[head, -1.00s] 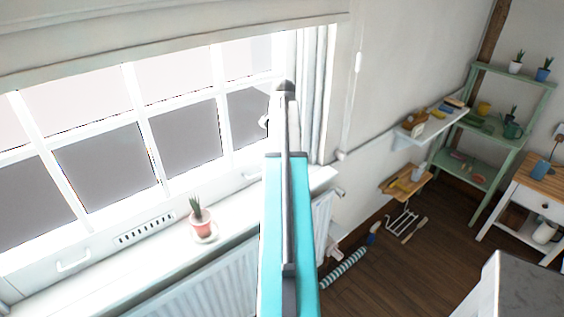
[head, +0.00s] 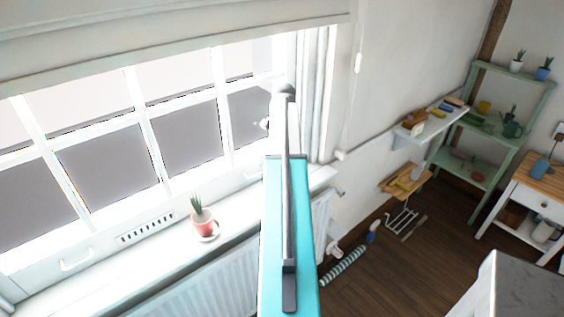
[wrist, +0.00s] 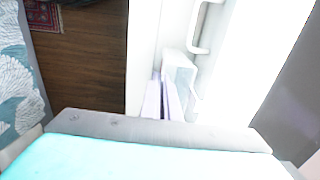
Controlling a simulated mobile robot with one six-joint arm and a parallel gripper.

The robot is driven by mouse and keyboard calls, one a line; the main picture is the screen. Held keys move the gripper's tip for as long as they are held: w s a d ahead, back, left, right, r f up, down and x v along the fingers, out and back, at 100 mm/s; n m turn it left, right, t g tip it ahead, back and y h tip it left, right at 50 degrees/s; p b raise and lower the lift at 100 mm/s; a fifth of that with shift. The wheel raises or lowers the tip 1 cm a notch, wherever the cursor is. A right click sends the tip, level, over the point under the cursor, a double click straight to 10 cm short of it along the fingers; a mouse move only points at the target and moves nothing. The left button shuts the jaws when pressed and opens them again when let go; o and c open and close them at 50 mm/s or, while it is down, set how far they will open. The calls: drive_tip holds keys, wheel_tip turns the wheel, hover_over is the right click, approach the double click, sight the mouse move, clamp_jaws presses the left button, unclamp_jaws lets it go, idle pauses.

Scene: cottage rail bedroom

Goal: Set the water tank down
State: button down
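I cannot make out the water tank for certain in either view. In the head view my teal arm with its grey bar rises up the middle, in front of the window, and hides what lies behind it.
The white window sill (head: 158,255) carries a potted plant (head: 203,222) left of my arm. A radiator (head: 205,292) is below it. A wall shelf (head: 424,125), a green shelf unit (head: 517,80) and a white-legged table (head: 536,190) stand right. Dark wooden floor (head: 385,270) is partly open.

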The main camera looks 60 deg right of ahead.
drive_tip(key=shift+f+p, duration=0.3)
drive_tip(key=shift+f, duration=0.8)
drive_tip(key=c, duration=2)
unclamp_jaws()
drive_tip(key=shift+r, duration=0.2)
drive_tip(key=shift+r+b, duration=1.5)
drive_tip(key=shift+r, duration=4.45)
drive_tip(key=shift+s, duration=0.1)
